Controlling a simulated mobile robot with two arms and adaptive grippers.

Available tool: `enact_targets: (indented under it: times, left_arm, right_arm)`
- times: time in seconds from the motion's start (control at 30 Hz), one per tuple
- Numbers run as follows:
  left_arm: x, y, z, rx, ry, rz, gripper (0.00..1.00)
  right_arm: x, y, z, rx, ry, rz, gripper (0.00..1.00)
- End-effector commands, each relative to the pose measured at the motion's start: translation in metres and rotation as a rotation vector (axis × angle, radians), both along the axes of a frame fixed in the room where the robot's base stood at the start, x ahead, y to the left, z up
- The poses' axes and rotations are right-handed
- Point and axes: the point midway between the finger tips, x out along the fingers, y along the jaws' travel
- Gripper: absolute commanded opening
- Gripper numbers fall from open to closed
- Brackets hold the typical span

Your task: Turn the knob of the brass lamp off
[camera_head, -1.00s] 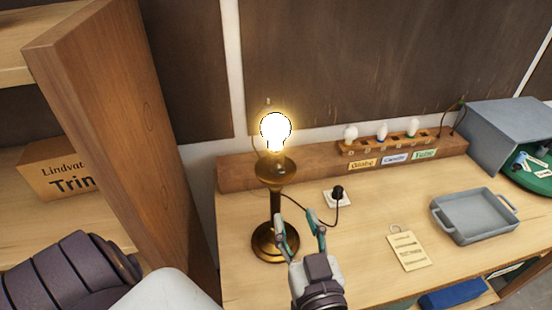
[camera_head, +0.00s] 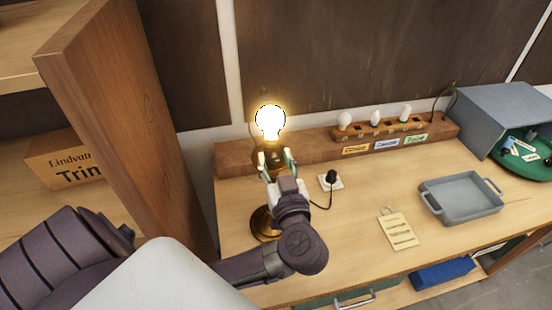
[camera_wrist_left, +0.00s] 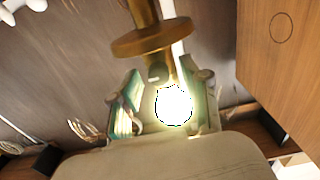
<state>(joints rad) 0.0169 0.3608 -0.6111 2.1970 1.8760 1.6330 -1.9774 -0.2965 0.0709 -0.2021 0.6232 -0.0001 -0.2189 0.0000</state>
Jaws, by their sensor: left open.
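The brass lamp (camera_head: 262,224) stands at the left end of the workbench, and its bulb (camera_head: 270,122) glows brightly. My left gripper (camera_head: 276,160) is open in front of the lamp's socket, just below the bulb, and hides most of the stem. In the left wrist view, the lamp's brass disc (camera_wrist_left: 152,40) is at the top and the glowing bulb (camera_wrist_left: 173,105) shows between my left gripper's open fingers (camera_wrist_left: 165,104). A small dark part (camera_wrist_left: 157,71), perhaps the knob, lies between disc and bulb; I cannot tell whether the fingers touch it. My right gripper is not in view.
A wooden rack (camera_head: 378,131) holds several bulbs at the back. A tall wooden panel (camera_head: 130,120) stands close on the left.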

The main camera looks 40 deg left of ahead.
Motion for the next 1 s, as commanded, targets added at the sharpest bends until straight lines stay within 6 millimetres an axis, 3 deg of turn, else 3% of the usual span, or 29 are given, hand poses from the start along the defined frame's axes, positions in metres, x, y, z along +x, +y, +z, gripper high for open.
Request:
enact_targets:
  times: [0.17,0.43,1.0]
  left_arm:
    - [-0.0001,-0.0001,-0.0001,0.001,-0.001,0.0,0.44]
    - [-0.0003,-0.0002,-0.0001,0.001,-0.001,0.001,0.0]
    - [-0.001,-0.0004,-0.0007,-0.103,-0.116,0.001,0.0]
  right_arm:
    - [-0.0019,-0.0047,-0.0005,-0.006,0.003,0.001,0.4]
    - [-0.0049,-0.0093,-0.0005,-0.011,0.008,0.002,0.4]
    - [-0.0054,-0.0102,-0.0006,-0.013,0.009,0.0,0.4]
